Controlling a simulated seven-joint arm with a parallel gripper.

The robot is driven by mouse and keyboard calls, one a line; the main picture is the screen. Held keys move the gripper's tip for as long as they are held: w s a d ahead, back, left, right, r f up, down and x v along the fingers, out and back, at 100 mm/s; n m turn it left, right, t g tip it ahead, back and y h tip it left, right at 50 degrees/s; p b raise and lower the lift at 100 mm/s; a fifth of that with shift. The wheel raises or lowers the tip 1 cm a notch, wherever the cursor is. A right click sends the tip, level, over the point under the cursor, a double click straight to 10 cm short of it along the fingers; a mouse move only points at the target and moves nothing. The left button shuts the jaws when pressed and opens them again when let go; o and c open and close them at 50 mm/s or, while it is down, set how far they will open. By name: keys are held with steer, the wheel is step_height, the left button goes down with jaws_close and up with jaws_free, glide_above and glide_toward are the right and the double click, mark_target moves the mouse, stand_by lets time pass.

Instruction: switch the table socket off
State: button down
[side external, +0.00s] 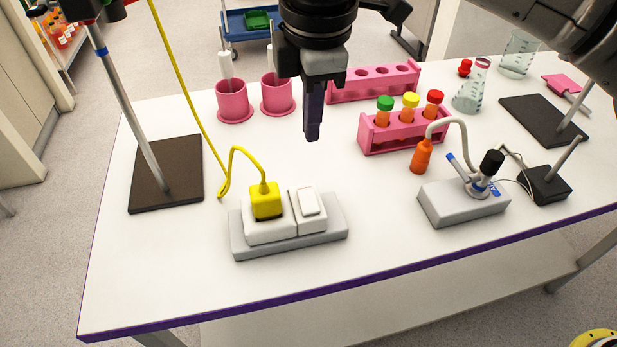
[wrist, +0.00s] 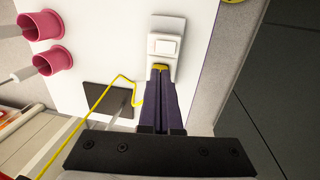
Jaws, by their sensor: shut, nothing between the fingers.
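The table socket (side external: 289,244) is a grey-white block near the front edge of the white table. A yellow plug (side external: 266,201) with a yellow cable sits in its left half. A white rocker switch (side external: 309,202) is on its right half; its on or off position is hard to tell. My gripper (side external: 312,138) is shut and empty, pointing down above the table behind the socket, apart from it. In the wrist view the closed fingers (wrist: 159,72) overlap the yellow plug in the picture, and the switch (wrist: 166,46) shows beyond their tips.
Two pink cups (side external: 235,102) (side external: 277,95) and a pink rack (side external: 393,133) with capped tubes stand behind. A grey device (side external: 463,205) with an orange bottle (side external: 421,157) is at right. A stand with a dark base (side external: 166,180) is at left. The yellow cable (side external: 191,100) hangs left of my gripper.

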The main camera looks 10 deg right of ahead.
mark_target(311, 202)
steer(key=f, duration=0.4)
steer(key=w+f, duration=0.1)
steer(key=f, duration=0.4)
steer(key=w+f, duration=0.1)
steer(key=f, duration=0.4)
steer(key=shift+w+f+g, duration=0.2)
steer(key=shift+f+g, duration=0.15)
steer(key=shift+g, duration=0.15)
steer(key=shift+s+f, duration=0.1)
steer(key=shift+s, duration=0.1)
steer(key=shift+s, duration=0.8)
steer(key=shift+d, duration=0.1)
